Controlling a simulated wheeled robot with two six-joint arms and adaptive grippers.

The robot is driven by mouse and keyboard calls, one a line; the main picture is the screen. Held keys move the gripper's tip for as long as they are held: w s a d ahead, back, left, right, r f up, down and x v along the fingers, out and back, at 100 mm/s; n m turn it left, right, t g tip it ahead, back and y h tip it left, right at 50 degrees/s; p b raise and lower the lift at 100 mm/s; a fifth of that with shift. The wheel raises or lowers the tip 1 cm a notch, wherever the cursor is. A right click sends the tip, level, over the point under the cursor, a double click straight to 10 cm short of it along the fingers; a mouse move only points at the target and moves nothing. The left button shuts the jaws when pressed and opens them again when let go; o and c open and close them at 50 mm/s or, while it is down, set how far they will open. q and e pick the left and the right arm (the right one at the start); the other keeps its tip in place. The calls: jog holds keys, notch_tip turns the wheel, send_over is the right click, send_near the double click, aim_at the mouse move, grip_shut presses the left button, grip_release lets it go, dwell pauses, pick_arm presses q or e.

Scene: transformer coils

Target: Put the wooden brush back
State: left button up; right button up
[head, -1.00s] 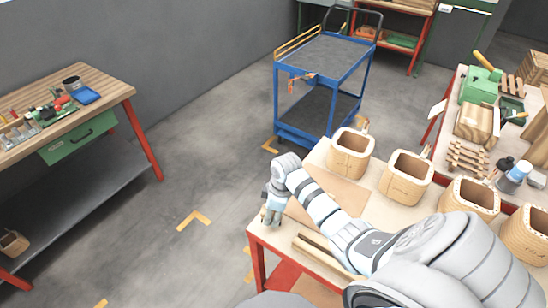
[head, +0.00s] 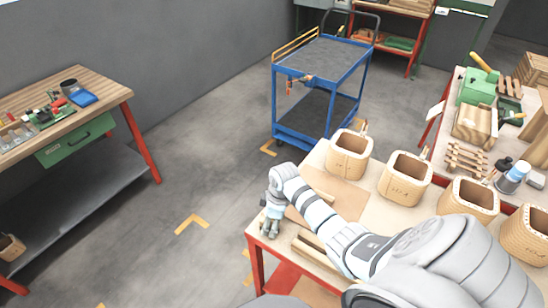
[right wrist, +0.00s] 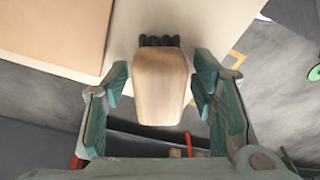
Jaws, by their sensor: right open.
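The wooden brush (right wrist: 160,85) shows in the right wrist view as a pale wooden block with dark bristles at its far end. It lies between the two fingers of my right gripper (right wrist: 160,74), with a visible gap on both sides. The gripper is open and not closed on it. In the head view my right gripper (head: 270,226) is at the front left corner of the worktable (head: 287,241). The brush is not clearly visible there, hidden by the hand and arm. My left gripper is not in view.
Several wooden coil forms, including one near the back (head: 350,155), stand on the worktable. Wooden strips (head: 312,250) lie beside my right arm. A blue cart (head: 322,60) stands behind, and a workbench (head: 108,88) is at the left. Open floor lies between them.

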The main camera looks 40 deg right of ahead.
jog(key=r, duration=0.4)
jog(key=s+d+r+p, duration=0.1)
jog(key=r, duration=0.3)
jog(key=r+p, duration=0.1)
jog(key=r, duration=0.3)
jog(key=shift+s+d, duration=0.15)
jog(key=shift+s, duration=0.05)
jog(key=shift+f, duration=0.1)
